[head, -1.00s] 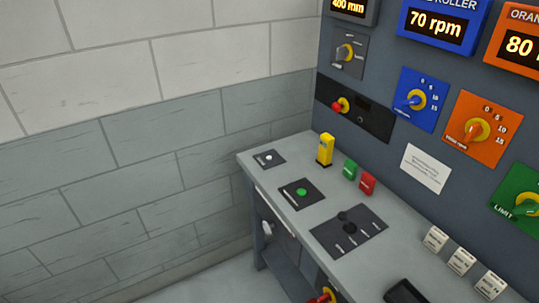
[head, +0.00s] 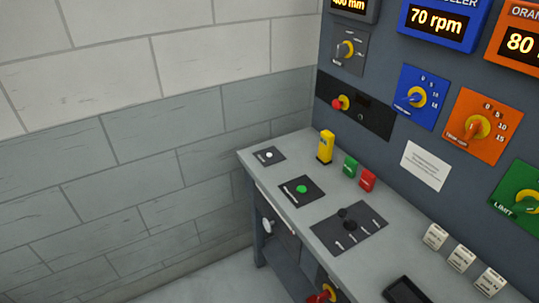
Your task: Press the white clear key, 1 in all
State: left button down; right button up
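The white clear key (head: 269,155) is a small round white button on a dark square plate at the far left corner of the grey console top. Nothing touches it or covers it. Neither of my grippers shows in the head view.
On the grey console (head: 312,209) stand a green button (head: 301,189), a yellow block (head: 326,147), green (head: 350,167) and red (head: 367,180) blocks and a black joystick plate (head: 349,229). The upright panel behind has dials and displays. A block wall rises at left.

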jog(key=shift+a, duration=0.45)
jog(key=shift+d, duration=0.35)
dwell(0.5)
